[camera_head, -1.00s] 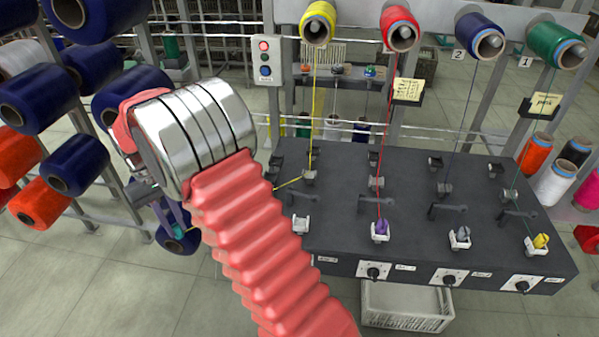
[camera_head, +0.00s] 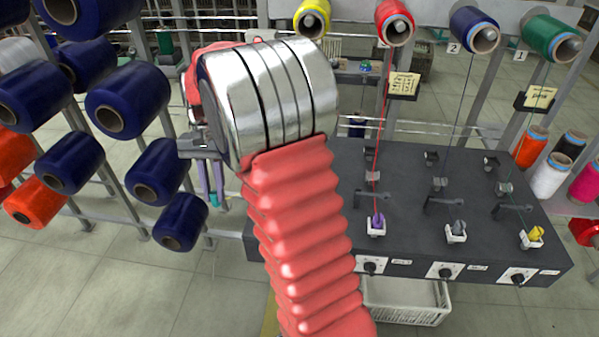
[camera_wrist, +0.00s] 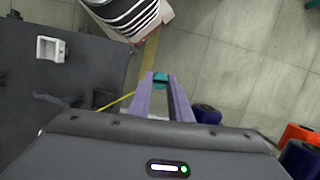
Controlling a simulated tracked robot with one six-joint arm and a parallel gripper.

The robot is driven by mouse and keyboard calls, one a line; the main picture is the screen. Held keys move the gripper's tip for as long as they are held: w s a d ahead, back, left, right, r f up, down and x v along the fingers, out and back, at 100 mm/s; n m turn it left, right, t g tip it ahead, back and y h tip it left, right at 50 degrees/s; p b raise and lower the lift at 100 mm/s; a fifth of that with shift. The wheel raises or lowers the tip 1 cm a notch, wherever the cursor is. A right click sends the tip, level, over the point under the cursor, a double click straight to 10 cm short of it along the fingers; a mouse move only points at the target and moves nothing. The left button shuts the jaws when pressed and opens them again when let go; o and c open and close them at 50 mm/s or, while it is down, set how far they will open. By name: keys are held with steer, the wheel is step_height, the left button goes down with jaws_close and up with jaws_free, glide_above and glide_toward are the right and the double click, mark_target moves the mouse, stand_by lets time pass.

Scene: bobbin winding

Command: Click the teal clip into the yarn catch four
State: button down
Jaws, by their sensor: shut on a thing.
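My gripper (camera_wrist: 162,84) is shut on the teal clip (camera_wrist: 160,77), held between the purple fingertips in the wrist view. An empty white yarn catch (camera_wrist: 50,49) stands on the machine top in the wrist view, apart from the clip. A yellow yarn (camera_wrist: 118,104) runs close by the left finger. My arm hides that part of the machine in the head view. Three other catches hold a purple clip (camera_head: 377,220), a grey clip (camera_head: 459,227) and a yellow clip (camera_head: 535,233).
A rack of blue spools (camera_head: 72,163) stands at the left of the head view. A white crate (camera_head: 405,300) is under the machine. In the wrist view, blue spools (camera_wrist: 207,113) and an orange spool (camera_wrist: 299,134) are at the right. Floor shows beside the machine.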

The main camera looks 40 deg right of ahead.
steer(key=s+d+r+m+t, duration=0.2)
steer(key=s+d+r+m, duration=0.2)
steer(key=s+m, duration=0.5)
steer(key=s+d+r+m+t, duration=0.2)
steer(key=s+d+r+m, duration=0.3)
steer(key=s+d+m, duration=0.3)
steer(key=shift+s+d+m, duration=0.15)
steer(key=shift+s+m, duration=0.25)
steer(key=shift+m, duration=0.7)
steer(key=shift+f, duration=3.4)
steer(key=shift+f, duration=1.95)
steer(key=c, duration=1.5)
jaws_free()
steer(key=shift+c, duration=0.2)
